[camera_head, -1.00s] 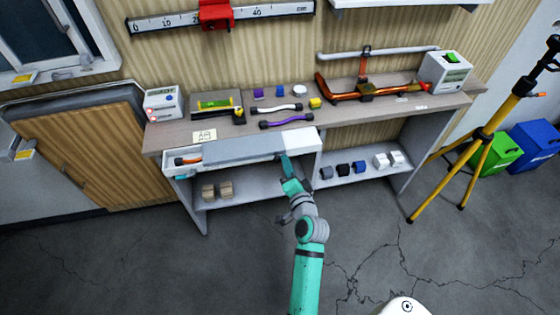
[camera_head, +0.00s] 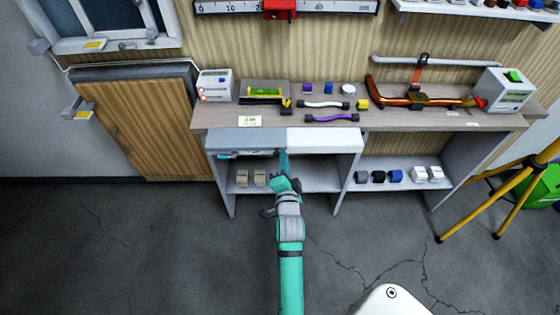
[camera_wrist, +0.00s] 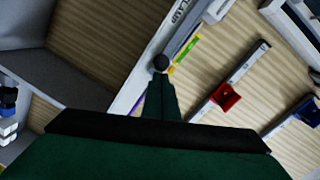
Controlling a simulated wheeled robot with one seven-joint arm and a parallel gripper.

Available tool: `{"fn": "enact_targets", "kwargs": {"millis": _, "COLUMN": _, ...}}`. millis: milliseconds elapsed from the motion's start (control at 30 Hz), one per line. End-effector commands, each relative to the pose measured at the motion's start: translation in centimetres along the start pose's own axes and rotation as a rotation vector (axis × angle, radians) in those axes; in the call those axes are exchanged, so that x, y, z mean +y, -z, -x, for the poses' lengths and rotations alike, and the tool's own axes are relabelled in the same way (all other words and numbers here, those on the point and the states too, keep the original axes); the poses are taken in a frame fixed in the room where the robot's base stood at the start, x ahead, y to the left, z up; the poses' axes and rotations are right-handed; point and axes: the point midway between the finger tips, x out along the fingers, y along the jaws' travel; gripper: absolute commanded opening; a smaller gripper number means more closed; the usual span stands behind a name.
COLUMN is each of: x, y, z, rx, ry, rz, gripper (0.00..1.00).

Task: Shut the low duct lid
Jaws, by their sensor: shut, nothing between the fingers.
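The low duct (camera_head: 325,140) runs along the front of the bench, just below its top, with its bare right part white. Its grey lid (camera_head: 243,139) lies over the left part, its left end close to the duct's left end. I cannot tell whether that end is fully flush. My gripper (camera_head: 284,158) is at the lid's right end, pointing up at the duct front; whether it touches is too small to tell. Its closed fingers (camera_wrist: 161,68) show in the wrist view with nothing between them. What lies inside the duct is hidden.
Blocks sit on the shelf (camera_head: 318,178) below. A yellow tripod (camera_head: 500,193) stands at the right.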

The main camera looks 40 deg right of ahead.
Motion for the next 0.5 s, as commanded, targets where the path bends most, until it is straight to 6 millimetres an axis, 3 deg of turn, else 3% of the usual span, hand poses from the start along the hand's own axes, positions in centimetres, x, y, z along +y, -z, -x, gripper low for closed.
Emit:
{"fn": "enact_targets", "kwargs": {"millis": 300, "x": -0.44, "y": -0.98, "z": -0.04, "rx": -0.017, "ry": 0.007, "rz": -0.004, "gripper": 0.0}}
{"fn": "enact_targets", "kwargs": {"millis": 500, "x": -0.59, "y": -0.27, "z": 0.0, "rx": -0.019, "ry": 0.007, "rz": -0.005, "gripper": 0.0}}
